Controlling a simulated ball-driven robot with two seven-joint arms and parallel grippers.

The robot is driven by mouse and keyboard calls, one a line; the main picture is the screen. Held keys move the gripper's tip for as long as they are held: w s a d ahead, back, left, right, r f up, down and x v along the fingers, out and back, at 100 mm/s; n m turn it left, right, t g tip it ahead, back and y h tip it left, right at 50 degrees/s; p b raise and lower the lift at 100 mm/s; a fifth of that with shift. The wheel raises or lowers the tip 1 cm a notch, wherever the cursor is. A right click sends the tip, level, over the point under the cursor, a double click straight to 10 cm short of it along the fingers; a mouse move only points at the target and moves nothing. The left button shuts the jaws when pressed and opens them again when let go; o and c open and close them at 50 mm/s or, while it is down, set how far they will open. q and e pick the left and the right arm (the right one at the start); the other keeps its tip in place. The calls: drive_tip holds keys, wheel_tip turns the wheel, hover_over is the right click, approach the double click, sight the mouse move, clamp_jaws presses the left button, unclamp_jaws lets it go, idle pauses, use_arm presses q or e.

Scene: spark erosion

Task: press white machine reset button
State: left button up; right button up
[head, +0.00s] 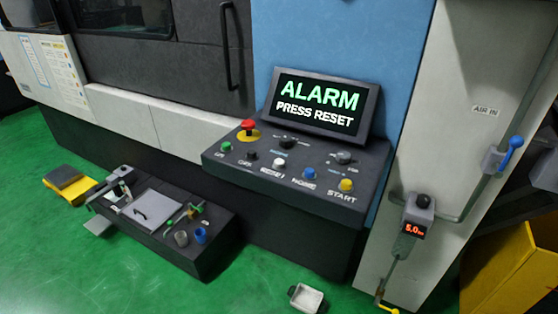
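The white reset button (280,163) stands in the lower row of buttons on the dark, sloped control panel (325,205), with a label below it that seems to read RESET. The screen (318,106) above the panel reads "ALARM PRESS RESET" in green and white letters. Nothing covers the white button. Neither of my grippers is in view.
Near the white button are a black button (251,155), a blue button (309,173) and a red emergency knob (248,125). A dark tray of tools (205,262) stands at the left. A white dish (306,298) lies below. Green floor is clear between them.

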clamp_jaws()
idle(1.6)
